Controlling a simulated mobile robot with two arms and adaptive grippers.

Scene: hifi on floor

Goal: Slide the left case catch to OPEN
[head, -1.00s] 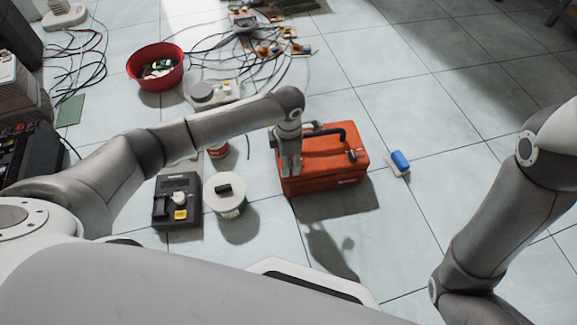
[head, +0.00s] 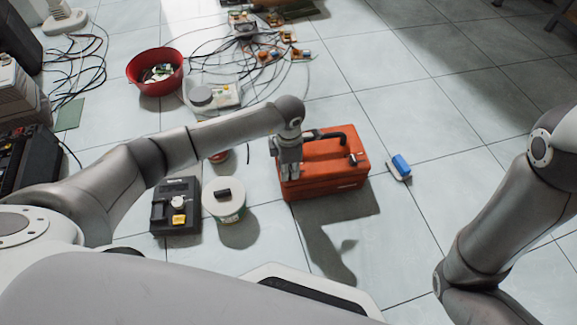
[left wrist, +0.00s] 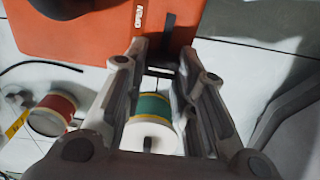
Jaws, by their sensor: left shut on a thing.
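The orange case (head: 325,170) stands upright on the tiled floor, with a black handle on top. A dark catch (head: 353,160) shows near its right end. My left gripper (head: 291,174) points down at the front left of the case, covering the left catch in the head view. In the left wrist view the case (left wrist: 85,25) fills the top, with white lettering. My left gripper's fingers (left wrist: 163,52) reach to its edge, with a dark narrow piece between the tips. The jaws are shut on what appears to be the left catch, mostly hidden. My right gripper is out of view.
A white-topped tub (head: 224,203) and a black device (head: 176,208) stand left of the case. A blue-and-white object (head: 401,166) lies to its right. A red bowl (head: 155,74) and cables lie behind. Floor right of the case is mostly clear.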

